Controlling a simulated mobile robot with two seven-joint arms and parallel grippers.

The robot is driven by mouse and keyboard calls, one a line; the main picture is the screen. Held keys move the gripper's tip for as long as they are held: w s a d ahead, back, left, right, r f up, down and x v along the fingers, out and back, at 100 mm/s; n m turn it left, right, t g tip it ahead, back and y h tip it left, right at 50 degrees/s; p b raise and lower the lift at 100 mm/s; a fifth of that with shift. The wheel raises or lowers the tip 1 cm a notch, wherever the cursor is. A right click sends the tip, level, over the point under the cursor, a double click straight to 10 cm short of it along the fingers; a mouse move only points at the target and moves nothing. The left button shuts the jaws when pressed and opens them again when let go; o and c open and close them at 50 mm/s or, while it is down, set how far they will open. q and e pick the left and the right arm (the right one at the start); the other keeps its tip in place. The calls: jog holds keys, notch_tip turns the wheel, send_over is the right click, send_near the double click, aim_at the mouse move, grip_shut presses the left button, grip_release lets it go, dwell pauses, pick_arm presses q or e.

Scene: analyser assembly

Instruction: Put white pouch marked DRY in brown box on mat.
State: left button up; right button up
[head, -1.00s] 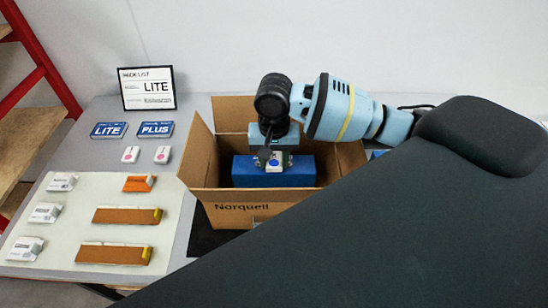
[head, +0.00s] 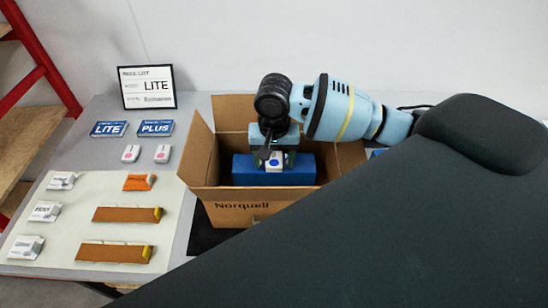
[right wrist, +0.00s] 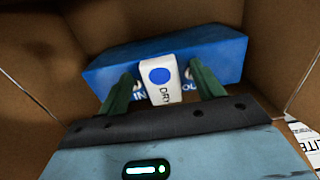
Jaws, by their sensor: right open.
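The white pouch marked DRY (right wrist: 161,80), with a blue dot, is inside the brown box (head: 238,211), at the blue block (head: 247,178). In the head view the pouch (head: 274,163) shows small below my right wrist. My right gripper (right wrist: 163,88) is open, with one green finger on each side of the pouch and a visible gap to each. Whether the pouch rests on the block or leans on it I cannot tell. My left gripper is not in view.
The box stands on a dark mat (head: 203,236) with its flaps open, its walls close around my right gripper. A pale sheet (head: 78,222) at left holds several small packs. A pick list sign (head: 147,87) stands behind. A white printed item (right wrist: 304,140) lies low in the box.

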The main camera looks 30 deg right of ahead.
jog(key=shift+r, duration=0.1)
notch_tip(320, 180, up, 12)
dwell(1.7)
jog(key=shift+s+f, duration=0.1)
jog(key=shift+f, duration=0.1)
dwell(0.6)
